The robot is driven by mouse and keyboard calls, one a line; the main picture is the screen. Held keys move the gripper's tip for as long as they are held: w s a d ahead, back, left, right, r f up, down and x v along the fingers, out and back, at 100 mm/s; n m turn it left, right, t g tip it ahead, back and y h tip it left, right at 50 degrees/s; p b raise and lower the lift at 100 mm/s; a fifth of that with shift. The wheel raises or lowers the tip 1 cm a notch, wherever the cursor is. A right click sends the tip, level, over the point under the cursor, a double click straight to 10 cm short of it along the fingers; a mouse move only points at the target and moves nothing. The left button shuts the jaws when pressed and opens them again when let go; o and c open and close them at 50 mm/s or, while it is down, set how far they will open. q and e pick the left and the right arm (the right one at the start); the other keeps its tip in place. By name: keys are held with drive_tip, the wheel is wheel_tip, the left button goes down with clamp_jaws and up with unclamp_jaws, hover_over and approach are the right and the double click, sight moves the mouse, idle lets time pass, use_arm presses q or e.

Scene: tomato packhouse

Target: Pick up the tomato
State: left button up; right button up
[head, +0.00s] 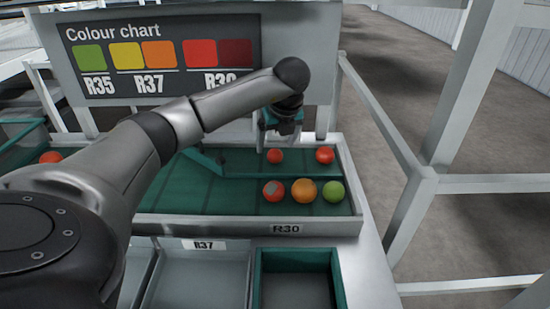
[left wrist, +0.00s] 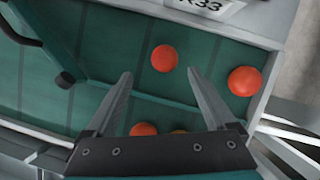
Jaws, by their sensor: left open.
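Two red tomatoes lie in the far lane of the green-floored sorting tray (head: 215,226): one in the middle (head: 275,157) and one to its right (head: 325,155). My left gripper (head: 279,146) is open and empty above the middle one, pointing down. In the left wrist view this tomato (left wrist: 164,58) lies just beyond and between the open fingertips (left wrist: 160,74), and the other red one (left wrist: 244,81) lies right of the fingers. In the near lane are a red tomato with a greyish patch (head: 274,192), an orange one (head: 304,191) and a green one (head: 333,191).
A green divider (head: 240,175) runs between the lanes. Another red tomato (head: 50,157) lies at the far left. A colour chart (head: 160,55) stands behind the tray. An empty green-rimmed bin (head: 297,257) and grey bins (head: 205,275) are in front. White posts (head: 410,220) stand right.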

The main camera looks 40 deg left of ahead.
sight(276, 152)
use_arm(q)
drive_tip(key=shift+w+b+x, duration=0.25)
drive_tip(key=shift+x, duration=1.25)
drive_tip(key=shift+w+b+x, duration=0.25)
drive_tip(key=shift+x, duration=1.25)
drive_tip(key=shift+r, duration=0.15)
drive_tip(key=shift+c, duration=0.4)
drive_tip(key=c, duration=0.9)
